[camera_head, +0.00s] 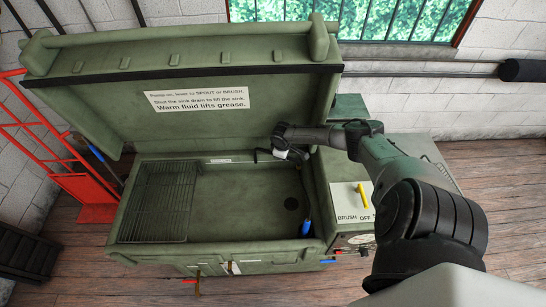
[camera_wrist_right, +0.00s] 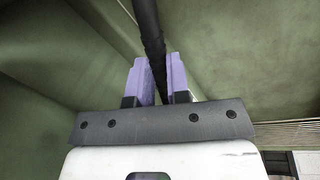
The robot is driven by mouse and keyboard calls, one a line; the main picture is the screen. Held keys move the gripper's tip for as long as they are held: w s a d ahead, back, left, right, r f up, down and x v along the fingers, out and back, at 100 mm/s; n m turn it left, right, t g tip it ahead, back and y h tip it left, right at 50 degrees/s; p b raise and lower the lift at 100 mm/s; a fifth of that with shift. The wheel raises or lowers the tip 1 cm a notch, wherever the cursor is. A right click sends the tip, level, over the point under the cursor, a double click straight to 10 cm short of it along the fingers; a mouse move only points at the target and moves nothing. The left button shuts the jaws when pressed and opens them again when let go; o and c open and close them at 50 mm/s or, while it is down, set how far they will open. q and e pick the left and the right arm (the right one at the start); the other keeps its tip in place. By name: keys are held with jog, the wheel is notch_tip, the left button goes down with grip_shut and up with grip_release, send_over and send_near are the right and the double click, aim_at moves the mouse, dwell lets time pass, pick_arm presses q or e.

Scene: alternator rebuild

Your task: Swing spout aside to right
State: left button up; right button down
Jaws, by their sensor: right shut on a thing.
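The spout (camera_wrist_right: 148,28) is a dark, ribbed hose. In the right wrist view it runs down from the top edge between the two purple fingers of my right gripper (camera_wrist_right: 160,68), which is shut on it. In the head view my right gripper (camera_head: 292,154) is at the back of the green sink basin, near the right back corner. A short dark piece of the spout (camera_head: 262,152) shows just left of it; the rest is hidden by the gripper and wrist. My left gripper is not in view.
The green parts washer's lid (camera_head: 240,70) stands open behind the basin. A yellow lever (camera_head: 363,194) sits on the right-hand panel.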

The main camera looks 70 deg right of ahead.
jog(key=shift+d, duration=0.1)
dwell(0.3)
jog(key=c, duration=1.1)
grip_release()
notch_tip(320, 180, up, 14)
jog(key=a+p, duration=0.2)
jog(key=p, duration=1.2)
jog(key=shift+a+f, duration=0.25)
jog(key=shift+a, duration=0.15)
